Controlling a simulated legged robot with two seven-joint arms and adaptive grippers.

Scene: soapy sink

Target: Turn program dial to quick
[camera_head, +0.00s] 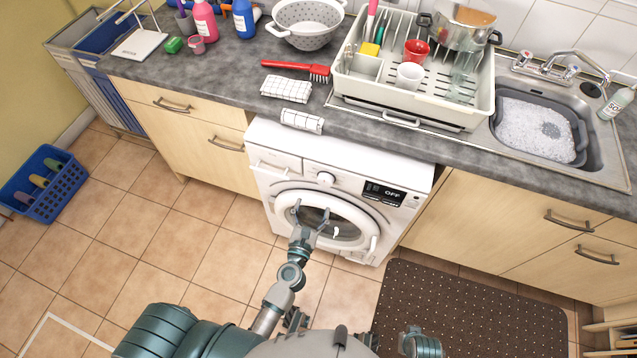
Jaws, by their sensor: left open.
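The program dial (326,178) is a small round white knob on the upper front panel of the white washing machine (285,150). A dark display (384,193) to the right of the dial reads OFF. The round door (345,225) is below the dial and looks closed. My left gripper (309,215) is open and empty in front of the door, below the dial and apart from it. Its fingers point up towards the machine and cover part of the door glass. My right gripper is not visible; only a piece of my right arm shows at the bottom edge.
The counter above holds a dish rack (350,95), a red brush (296,69) and folded cloths (286,88). A soapy sink (537,128) is at right. A brown mat (455,310) lies on the floor at right. A blue basket (42,184) stands at left. The tiled floor between is clear.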

